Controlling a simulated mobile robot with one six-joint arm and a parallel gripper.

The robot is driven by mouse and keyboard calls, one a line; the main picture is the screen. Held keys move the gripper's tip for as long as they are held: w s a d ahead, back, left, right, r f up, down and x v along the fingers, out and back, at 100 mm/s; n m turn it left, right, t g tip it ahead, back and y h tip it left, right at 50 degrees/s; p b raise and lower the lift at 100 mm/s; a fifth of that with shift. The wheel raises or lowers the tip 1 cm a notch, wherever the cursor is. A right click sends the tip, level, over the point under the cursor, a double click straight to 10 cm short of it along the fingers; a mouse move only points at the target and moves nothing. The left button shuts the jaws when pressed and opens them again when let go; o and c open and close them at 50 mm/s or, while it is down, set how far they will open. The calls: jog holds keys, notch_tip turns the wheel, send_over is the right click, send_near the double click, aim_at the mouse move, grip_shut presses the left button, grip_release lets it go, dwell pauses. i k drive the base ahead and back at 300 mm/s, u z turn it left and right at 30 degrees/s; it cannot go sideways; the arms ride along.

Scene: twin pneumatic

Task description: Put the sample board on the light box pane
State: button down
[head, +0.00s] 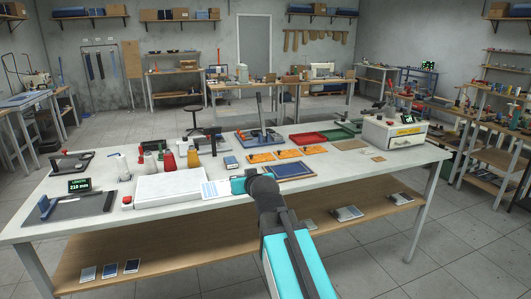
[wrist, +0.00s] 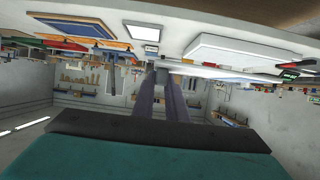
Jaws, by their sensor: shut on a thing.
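My gripper (wrist: 162,68) is shut on the sample board, a thin pale board with blue at its edge (wrist: 215,72), seen nearly edge-on in the wrist view. In the head view the board (head: 217,188) shows as a pale sheet just left of my wrist, which hides the fingers. The light box (head: 168,188) is a low white slab on the bench, left of the board. Its white pane (wrist: 245,52) also shows in the upside-down wrist view, apart from the board. The board looks raised above the bench, near the box's right end.
Bottles (head: 168,160) stand behind the light box. A blue panel (head: 290,171), orange pieces (head: 261,157) and a red tray (head: 308,138) lie to the right. A display unit (head: 79,185) stands at the left. The bench front (head: 370,178) is clear at right.

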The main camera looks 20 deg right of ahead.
aim_at(160, 184)
jog(key=z, duration=0.15)
jog(key=i, duration=0.9)
jog(key=u, duration=0.3)
